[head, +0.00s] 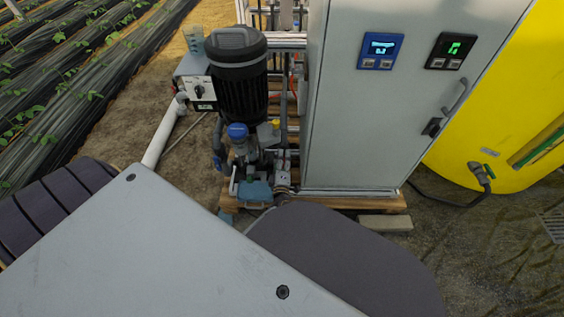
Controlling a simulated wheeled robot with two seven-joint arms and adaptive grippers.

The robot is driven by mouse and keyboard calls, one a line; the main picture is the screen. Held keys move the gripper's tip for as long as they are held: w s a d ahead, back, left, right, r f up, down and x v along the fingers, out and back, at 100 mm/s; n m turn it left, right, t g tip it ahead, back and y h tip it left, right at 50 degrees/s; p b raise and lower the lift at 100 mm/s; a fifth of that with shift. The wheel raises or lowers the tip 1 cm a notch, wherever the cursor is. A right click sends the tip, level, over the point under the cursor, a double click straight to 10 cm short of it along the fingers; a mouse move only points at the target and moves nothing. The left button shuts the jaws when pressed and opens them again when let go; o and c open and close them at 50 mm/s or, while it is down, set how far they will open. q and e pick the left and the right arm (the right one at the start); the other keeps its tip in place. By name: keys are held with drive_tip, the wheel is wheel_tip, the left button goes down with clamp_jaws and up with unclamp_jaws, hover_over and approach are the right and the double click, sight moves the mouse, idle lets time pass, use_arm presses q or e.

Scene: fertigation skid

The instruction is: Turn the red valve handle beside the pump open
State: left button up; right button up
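The pump (240,95) stands upright left of the grey cabinet, with a black finned motor on top and grey pipework below. A small red piece (293,86) shows in the narrow gap between the pump and the cabinet. It is too small and too covered to tell whether it is the red valve handle or which way it is turned. A blue knob (237,130) sits on the front of the pump's pipework. Neither of my grippers is in view.
The grey cabinet (350,150) with two displays stands on a wooden pallet. A yellow tank (510,120) with a green-handled outlet (488,171) and hose is at right. A control box (197,85) and white pipe (163,135) are left of the pump. Large smooth surfaces block the foreground.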

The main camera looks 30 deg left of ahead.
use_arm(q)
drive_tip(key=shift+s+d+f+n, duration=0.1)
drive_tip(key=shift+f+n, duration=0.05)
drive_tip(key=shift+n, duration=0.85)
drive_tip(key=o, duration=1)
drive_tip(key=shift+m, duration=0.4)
